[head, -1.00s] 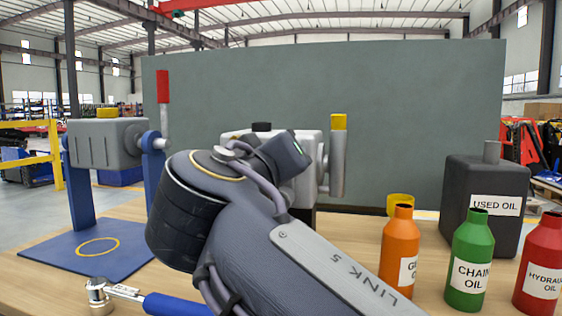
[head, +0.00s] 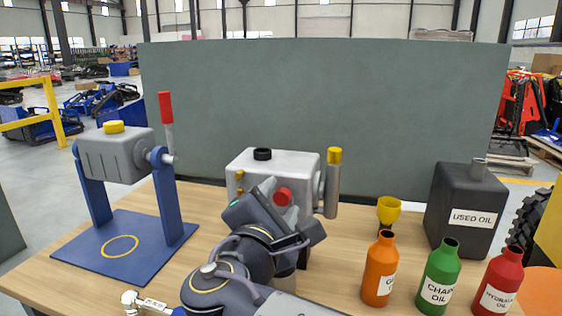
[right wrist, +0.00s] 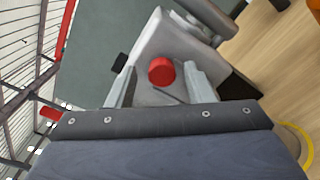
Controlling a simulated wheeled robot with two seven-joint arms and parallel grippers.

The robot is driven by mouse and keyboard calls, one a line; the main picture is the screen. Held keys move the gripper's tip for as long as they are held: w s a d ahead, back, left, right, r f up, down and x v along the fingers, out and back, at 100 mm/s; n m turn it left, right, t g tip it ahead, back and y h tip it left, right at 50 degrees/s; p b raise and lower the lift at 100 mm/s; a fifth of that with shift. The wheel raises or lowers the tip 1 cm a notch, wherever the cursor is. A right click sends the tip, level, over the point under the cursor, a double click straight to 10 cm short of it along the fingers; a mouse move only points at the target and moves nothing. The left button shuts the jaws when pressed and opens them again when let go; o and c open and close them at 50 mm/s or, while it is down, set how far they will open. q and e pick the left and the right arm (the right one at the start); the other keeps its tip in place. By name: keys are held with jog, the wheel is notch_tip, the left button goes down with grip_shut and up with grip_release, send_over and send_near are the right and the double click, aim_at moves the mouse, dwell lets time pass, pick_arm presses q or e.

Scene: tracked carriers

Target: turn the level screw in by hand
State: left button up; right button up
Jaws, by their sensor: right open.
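A pale grey gear housing (head: 300,162) with a black cap on top stands at mid-table. A red round screw head (head: 284,196) sits on its front face, and I take it for the level screw. It also shows in the right wrist view (right wrist: 161,71). Smaller brass plugs (head: 239,175) are at the left of that face. My right gripper (head: 279,203) is open, its fingers on either side of the red head with visible gaps. How deep the screw sits is hidden. My left gripper is not in view.
A tilting unit on a blue stand (head: 178,235) is at the left. A wrench (head: 150,304) lies at the front edge. Orange (head: 379,272), green (head: 438,278) and red (head: 497,284) bottles, a yellow funnel (head: 388,210) and a used oil can (head: 462,215) stand at the right.

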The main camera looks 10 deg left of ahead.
jog(key=shift+n, duration=0.4)
jog(key=r+n+p, duration=0.1)
jog(key=n+p, duration=0.1)
jog(key=p, duration=0.2)
jog(key=shift+r, duration=0.1)
jog(key=n+p, duration=0.2)
jog(key=p, duration=0.1)
jog(key=n+p, duration=0.5)
jog(key=shift+f+p, duration=0.25)
jog(key=shift+p, duration=0.05)
jog(key=shift+f+n, duration=0.25)
jog(key=shift+n, duration=0.05)
jog(key=shift+f, duration=0.2)
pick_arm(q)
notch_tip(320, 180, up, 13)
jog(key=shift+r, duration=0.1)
